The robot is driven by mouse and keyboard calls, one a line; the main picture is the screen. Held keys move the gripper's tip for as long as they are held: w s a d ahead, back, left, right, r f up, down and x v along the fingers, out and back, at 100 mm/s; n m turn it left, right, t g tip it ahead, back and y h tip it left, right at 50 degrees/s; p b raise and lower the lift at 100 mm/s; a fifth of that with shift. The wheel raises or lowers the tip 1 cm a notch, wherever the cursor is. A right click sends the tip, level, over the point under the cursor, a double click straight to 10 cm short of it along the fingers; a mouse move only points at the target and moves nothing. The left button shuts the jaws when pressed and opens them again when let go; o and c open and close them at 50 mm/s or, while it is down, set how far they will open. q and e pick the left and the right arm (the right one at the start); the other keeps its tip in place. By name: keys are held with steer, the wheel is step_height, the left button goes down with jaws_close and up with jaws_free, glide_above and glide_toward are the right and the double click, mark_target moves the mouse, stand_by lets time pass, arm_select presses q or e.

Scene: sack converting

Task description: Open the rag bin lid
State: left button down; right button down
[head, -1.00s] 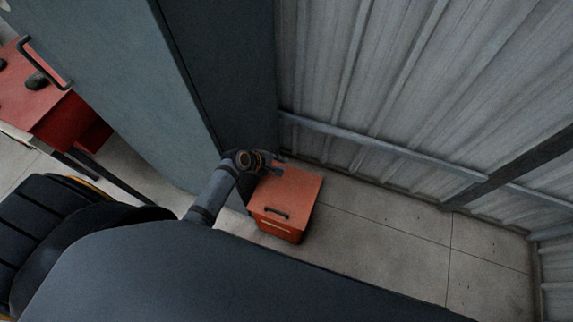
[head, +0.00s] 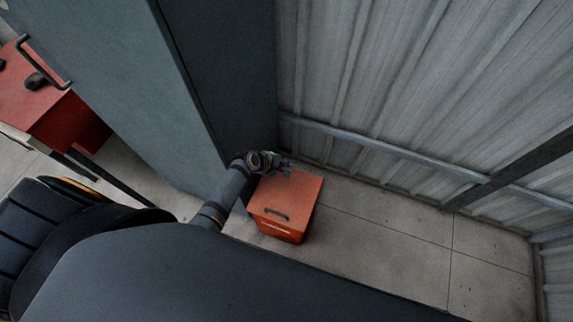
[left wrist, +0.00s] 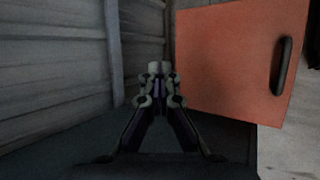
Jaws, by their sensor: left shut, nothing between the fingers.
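The rag bin is an orange-red box on the floor by the corrugated wall. Its lid (head: 292,195) lies flat and closed in the head view, with a dark handle (head: 277,215) near the front edge. The lid also shows at the right in the left wrist view (left wrist: 225,60), with its handle (left wrist: 283,66) at the far right. My left gripper (head: 284,169) is over the bin's back left corner in the head view. In the left wrist view its fingers (left wrist: 158,70) are together and empty, beside the lid's edge. My right gripper is out of view.
A grey-blue cabinet (head: 230,80) stands close to the bin's left. The corrugated wall (head: 400,90) rises behind it. Open concrete floor (head: 385,235) lies to the right. A red box (head: 45,95) stands at the far left.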

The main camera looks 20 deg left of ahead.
arm_select(q)
steer(key=c, duration=1.6)
jaws_free()
steer(key=shift+c, duration=0.2)
steer(key=v, duration=1.2)
steer(key=shift+c, duration=0.4)
